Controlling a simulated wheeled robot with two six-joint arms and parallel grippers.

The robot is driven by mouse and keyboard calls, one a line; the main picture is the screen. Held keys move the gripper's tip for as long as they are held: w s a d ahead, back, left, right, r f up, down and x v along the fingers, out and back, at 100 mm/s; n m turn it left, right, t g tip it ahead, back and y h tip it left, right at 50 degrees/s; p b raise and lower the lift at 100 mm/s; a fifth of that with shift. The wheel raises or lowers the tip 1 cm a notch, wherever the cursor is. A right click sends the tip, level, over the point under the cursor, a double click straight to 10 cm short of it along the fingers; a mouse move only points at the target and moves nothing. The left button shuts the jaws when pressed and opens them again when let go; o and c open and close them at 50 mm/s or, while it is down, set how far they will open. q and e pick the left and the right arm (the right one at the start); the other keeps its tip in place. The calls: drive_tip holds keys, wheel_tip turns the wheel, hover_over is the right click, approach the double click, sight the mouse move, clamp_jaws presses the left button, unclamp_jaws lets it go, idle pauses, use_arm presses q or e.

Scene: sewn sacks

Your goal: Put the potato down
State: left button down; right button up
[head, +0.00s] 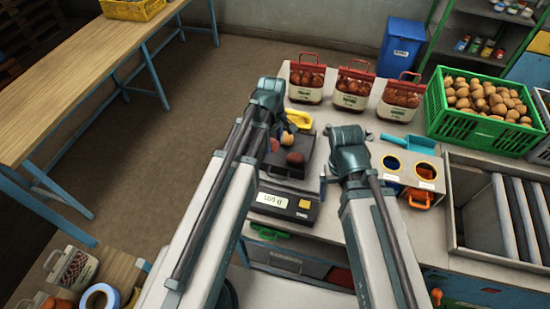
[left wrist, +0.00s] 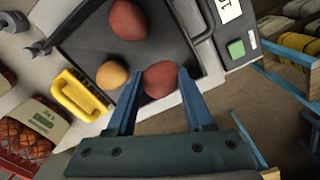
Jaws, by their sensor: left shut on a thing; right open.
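My left gripper (head: 272,131) is shut on a reddish potato (left wrist: 160,79), which shows between its two fingers in the left wrist view. The held potato is over the near-left part of the scale's dark pan (left wrist: 75,45); I cannot tell whether it touches the pan. A second reddish potato (head: 295,157) and a yellowish one (head: 289,138) lie in the pan, apart from the held one. The scale has a lit display (head: 270,199). My right gripper (head: 350,134) is open and empty right of the scale; its fingertips are mostly hidden by its wrist.
A yellow handle (head: 299,118) lies behind the pan. Red-topped bags (head: 352,88) stand at the back. A green crate of potatoes (head: 470,125), a holed box (head: 406,169) and a roller bin (head: 450,200) are on the right.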

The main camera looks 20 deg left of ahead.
sight(274, 160)
use_arm(q)
drive_tip(key=shift+f+b, duration=2.35)
drive_tip(key=shift+f, duration=0.6)
drive_tip(key=shift+f, duration=0.15)
drive_tip(key=shift+c, duration=1.4)
unclamp_jaws()
wheel_tip(274, 160, up, 12)
drive_tip(key=p, duration=1.2)
drive_tip(key=shift+s, duration=0.15)
wheel_tip(274, 160, down, 12)
drive_tip(key=b, duration=1.2)
